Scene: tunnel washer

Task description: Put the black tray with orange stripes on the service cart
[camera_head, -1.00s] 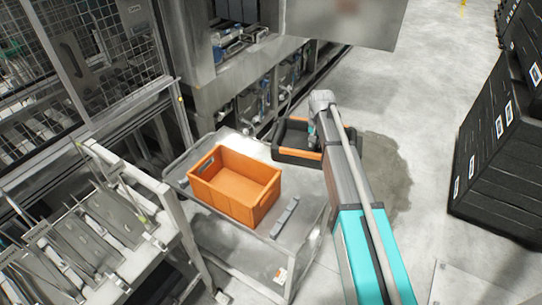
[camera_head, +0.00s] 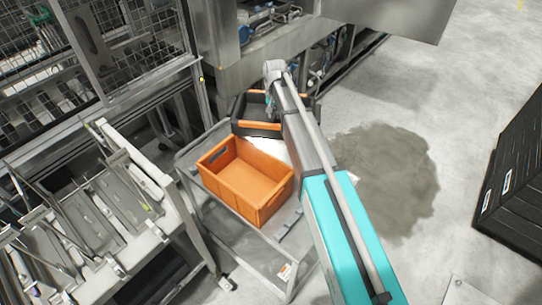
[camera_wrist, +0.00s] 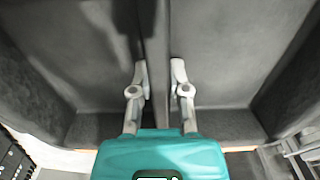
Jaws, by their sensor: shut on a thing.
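The black tray with orange stripes (camera_head: 257,127) is at the far end of the grey service cart (camera_head: 240,232) in the head view. My arm hides part of it, and I cannot tell whether it touches the cart. My gripper (camera_head: 271,103) is over the middle of the tray. In the wrist view my gripper (camera_wrist: 159,75) has one finger on each side of the tray's thin dark middle wall (camera_wrist: 155,40), shut on it. An orange crate (camera_head: 240,180) stands on the cart, just in front of the tray in the picture.
A small grey bar (camera_head: 288,223) lies on the cart beside the crate. A metal rack (camera_head: 110,210) stands close on the left, with a mesh fence and machine behind. Black stacked crates (camera_head: 515,185) stand at the right. The floor between is open, with a dark stain (camera_head: 385,180).

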